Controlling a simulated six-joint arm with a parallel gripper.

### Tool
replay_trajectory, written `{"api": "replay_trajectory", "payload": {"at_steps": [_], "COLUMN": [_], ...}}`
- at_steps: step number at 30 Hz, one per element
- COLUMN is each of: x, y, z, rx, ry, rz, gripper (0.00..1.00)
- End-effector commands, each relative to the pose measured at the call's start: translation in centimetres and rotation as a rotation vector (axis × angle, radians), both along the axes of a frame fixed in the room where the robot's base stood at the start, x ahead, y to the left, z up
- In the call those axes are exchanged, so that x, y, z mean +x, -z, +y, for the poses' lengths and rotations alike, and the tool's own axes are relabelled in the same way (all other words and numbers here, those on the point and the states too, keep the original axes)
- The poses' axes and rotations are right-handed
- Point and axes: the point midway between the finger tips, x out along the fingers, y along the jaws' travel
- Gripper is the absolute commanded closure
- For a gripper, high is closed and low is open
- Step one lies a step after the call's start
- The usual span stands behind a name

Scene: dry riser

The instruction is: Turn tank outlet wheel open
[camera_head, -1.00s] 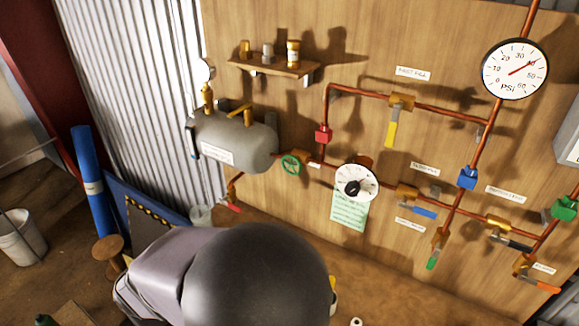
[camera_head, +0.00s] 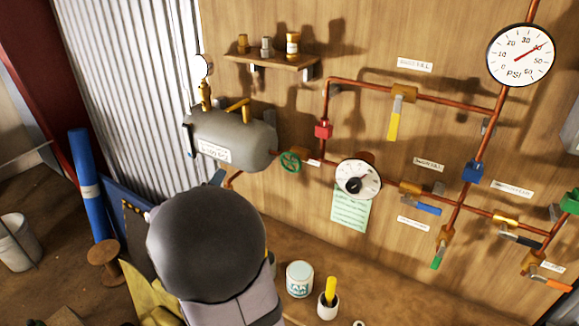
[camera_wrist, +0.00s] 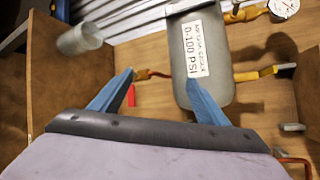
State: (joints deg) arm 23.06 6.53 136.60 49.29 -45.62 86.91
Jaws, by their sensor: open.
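The green tank outlet wheel (camera_head: 290,162) is on the copper pipe just right of the grey tank (camera_head: 240,140) in the head view. I cannot make it out in the wrist view. The tank, with its white 0-100 PSI label, also shows in the wrist view (camera_wrist: 230,80). My gripper (camera_wrist: 158,85) is open, its two blue fingers apart with nothing held. The right finger overlaps the tank's lower part in that view. In the head view, a blue fingertip (camera_head: 217,177) shows below the tank, left of and lower than the wheel; my arm hides the rest.
A red lever (camera_wrist: 131,95) shows between the fingers. The white dial gauge (camera_head: 358,180) is close right of the wheel. A shelf (camera_head: 270,66) stands above the tank. A white can (camera_head: 299,279) and a yellow-handled pot (camera_head: 328,304) are below. Bare board lies between the wheel and bench.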

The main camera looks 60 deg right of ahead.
Motion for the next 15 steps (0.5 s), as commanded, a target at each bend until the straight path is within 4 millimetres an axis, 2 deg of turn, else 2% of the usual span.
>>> {"api": "replay_trajectory", "payload": {"at_steps": [1,3,6,10,15], "x": [-2.0,-4.8,-8.4,-11.6,-13.1], "y": [-0.5,-1.7,-3.0,-4.1,-4.7], "z": [-2.3,-4.8,-7.0,-8.4,-8.8], "rx": [-0.001,-0.014,-0.049,-0.091,-0.116], "ry": [0.124,0.279,0.446,0.574,0.63], "rz": [-0.101,-0.244,-0.407,-0.542,-0.605], "gripper": [0.31,0.31,0.31,0.31,0.31]}}
